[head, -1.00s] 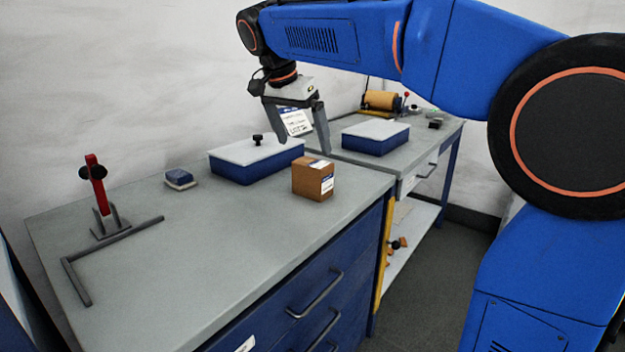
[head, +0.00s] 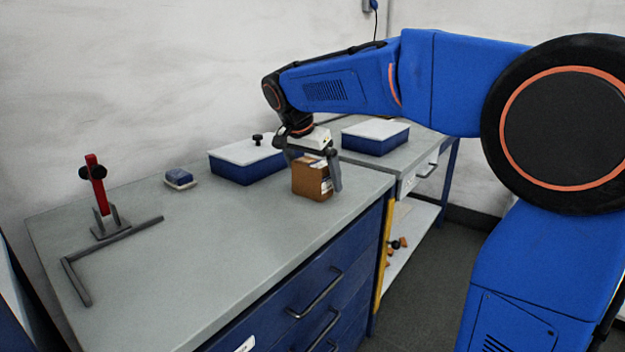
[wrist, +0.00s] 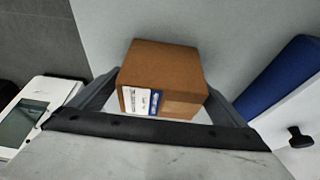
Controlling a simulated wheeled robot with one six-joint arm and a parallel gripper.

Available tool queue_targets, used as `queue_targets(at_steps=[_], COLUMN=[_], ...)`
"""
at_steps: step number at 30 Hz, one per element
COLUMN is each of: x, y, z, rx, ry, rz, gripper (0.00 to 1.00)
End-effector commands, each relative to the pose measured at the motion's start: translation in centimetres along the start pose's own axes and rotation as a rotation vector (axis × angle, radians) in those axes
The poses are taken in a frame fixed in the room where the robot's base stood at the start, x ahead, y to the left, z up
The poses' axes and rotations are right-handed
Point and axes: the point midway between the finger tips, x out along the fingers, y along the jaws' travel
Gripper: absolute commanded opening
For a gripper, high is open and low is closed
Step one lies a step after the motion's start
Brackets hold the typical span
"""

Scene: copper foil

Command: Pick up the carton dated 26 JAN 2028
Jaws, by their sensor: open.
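A brown cardboard carton (head: 311,178) stands on the grey workbench (head: 230,230) near its right end. It also shows in the wrist view (wrist: 165,72), with a white and blue label on one face; the print is too small to read. My gripper (head: 314,178) is lowered over the carton, one finger on the right side and the other toward its left. In the wrist view the fingers (wrist: 165,105) are spread on both sides of the carton. They are open, and I cannot tell whether either touches it.
A blue box with a white lid and black knob (head: 246,160) stands just behind the carton. A small blue and white block (head: 179,178), a red-handled clamp (head: 97,185) and a grey angle bar (head: 120,238) are further left. Another blue box (head: 375,137) sits on the second bench.

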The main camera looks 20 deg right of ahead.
Motion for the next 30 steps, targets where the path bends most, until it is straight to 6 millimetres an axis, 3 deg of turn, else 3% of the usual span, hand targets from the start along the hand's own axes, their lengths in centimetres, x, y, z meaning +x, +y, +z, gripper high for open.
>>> queue_targets(at_steps=[10,17,26,30], x=[0.8,0.8,0.5,-0.9], y=[0.0,0.0,-0.1,-0.1], z=[0.0,0.0,-0.1,-0.8], rx=[0.0,0.0,0.0,0.001], ry=[0.0,0.0,0.001,0.002], rz=[-0.001,-0.001,-0.002,-0.003], gripper=[0.96,0.43,0.42,0.42])
